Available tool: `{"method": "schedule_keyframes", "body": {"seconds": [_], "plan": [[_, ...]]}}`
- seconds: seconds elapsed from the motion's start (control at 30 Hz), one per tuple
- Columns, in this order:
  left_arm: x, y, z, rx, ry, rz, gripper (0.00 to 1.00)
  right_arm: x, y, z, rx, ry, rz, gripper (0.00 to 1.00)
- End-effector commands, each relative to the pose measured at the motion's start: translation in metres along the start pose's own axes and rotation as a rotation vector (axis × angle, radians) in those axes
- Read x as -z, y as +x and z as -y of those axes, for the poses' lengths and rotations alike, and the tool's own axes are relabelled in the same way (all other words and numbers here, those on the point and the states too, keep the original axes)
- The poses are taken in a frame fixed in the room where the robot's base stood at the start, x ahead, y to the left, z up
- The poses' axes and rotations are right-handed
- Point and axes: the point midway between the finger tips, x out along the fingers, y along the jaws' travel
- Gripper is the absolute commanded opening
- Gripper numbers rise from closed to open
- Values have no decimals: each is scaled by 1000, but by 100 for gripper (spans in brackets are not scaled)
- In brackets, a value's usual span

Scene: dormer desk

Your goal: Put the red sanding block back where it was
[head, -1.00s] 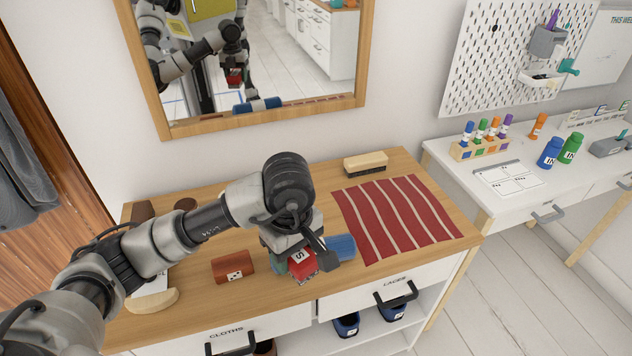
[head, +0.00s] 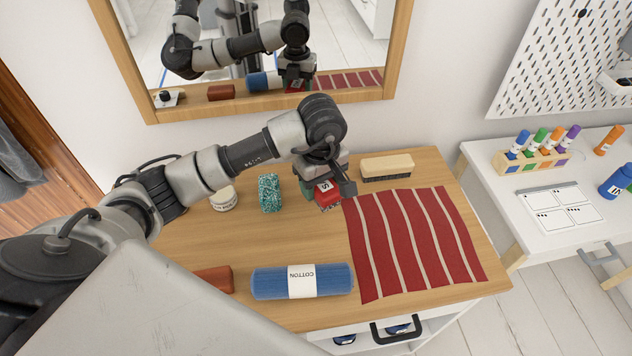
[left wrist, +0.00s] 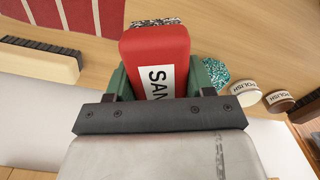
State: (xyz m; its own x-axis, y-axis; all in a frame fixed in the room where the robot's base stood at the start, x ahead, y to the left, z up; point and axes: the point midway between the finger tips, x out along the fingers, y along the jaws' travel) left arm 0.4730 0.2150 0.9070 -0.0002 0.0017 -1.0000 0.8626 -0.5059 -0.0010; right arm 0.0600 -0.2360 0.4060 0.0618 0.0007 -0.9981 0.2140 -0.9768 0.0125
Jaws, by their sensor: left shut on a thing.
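The red sanding block (head: 327,191) is in my left gripper (head: 326,184), above the wooden desk top (head: 240,235). My left gripper is shut on it. In the left wrist view the block (left wrist: 157,50) sits between the two green fingers, its white "SAN" label facing the camera. In the head view it appears just left of the striped cloth's far left corner, in front of the brush. Whether it touches the desk top is unclear. My right gripper does not show in the head view.
A red striped cloth (head: 420,240) lies at right and a brush (head: 387,167) behind it. A blue cotton roll (head: 270,283) and a red-brown block (head: 215,279) lie in front. A teal speckled block (head: 269,193) and a polish tin (head: 223,199) stand left. A mirror (head: 270,110) hangs behind.

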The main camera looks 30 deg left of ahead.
Motion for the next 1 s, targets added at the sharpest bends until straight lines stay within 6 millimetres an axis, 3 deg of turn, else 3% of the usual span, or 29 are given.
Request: {"method": "schedule_keyframes", "body": {"seconds": [0.13, 0.3, 0.43, 0.63, 1.0], "plan": [[29, 18, -9, 2, -3, 2, 31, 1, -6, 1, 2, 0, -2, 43], [46, 29, -15, -1, 0, 1, 31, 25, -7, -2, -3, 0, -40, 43], [48, 40, -16, 1, 2, 4, 31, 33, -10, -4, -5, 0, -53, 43], [48, 67, -16, 0, 1, 3, 31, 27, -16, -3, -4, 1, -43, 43], [48, 73, -16, -2, 2, -1, 31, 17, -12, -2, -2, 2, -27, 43]]}}
